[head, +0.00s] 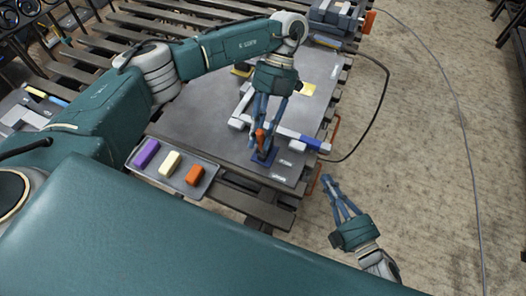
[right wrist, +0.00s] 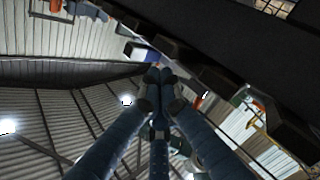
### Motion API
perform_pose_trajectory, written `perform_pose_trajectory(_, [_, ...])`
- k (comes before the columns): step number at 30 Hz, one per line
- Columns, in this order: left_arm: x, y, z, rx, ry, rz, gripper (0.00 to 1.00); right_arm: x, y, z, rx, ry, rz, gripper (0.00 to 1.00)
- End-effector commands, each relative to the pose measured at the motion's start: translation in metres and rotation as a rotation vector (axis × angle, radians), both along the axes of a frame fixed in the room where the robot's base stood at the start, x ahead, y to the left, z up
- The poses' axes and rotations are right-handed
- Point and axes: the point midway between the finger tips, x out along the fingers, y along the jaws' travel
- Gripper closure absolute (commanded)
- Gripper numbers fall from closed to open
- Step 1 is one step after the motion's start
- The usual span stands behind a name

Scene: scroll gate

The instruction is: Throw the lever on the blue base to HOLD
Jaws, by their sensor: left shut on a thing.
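The blue base (head: 264,158) sits near the front right edge of the grey board (head: 195,130) in the head view. Its orange lever (head: 260,138) rises between the fingers of my left gripper (head: 259,143), which comes down from above and is shut on it. The fingers hide part of the lever, so its exact tilt is unclear. Small pale labels lie on the board near the base, too small to read. My right gripper (head: 328,183) is off the board's right side, over the floor, away from the lever. Its fingertips also meet in the right wrist view (right wrist: 158,75), with nothing between them.
A grey tray (head: 160,183) with purple, cream and orange blocks is at the board's front left. Pale bars and a blue-ended bar (head: 305,140) lie just behind the base. A dark cable (head: 384,90) loops at the right. The carpeted floor (head: 430,150) there is mostly clear.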

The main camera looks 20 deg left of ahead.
Motion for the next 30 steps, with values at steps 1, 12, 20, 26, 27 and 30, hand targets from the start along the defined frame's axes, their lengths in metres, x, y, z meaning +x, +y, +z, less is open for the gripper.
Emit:
perform_pose_trajectory(1, [0.002,0.000,0.002,-0.002,-0.006,-0.001,1.00,-0.008,0.018,0.037,-0.010,-0.105,0.078,1.00])
perform_pose_trajectory(12, [0.002,0.000,0.002,-0.002,-0.006,-0.001,1.00,-0.105,0.086,0.102,-0.339,-0.703,0.507,1.00])
perform_pose_trajectory(20, [0.002,0.000,0.003,-0.002,-0.006,-0.001,1.00,-0.099,0.119,0.106,-0.348,-0.727,0.519,1.00])
perform_pose_trajectory(26, [0.002,0.000,0.003,-0.002,-0.006,-0.001,1.00,-0.086,0.162,0.108,-0.348,-0.725,0.518,1.00])
perform_pose_trajectory(27, [0.002,0.000,0.003,-0.002,-0.006,-0.001,1.00,-0.084,0.170,0.108,-0.346,-0.724,0.518,1.00])
perform_pose_trajectory(30, [0.002,0.000,0.003,-0.002,-0.006,-0.001,1.00,-0.076,0.185,0.108,-0.350,-0.723,0.517,1.00])
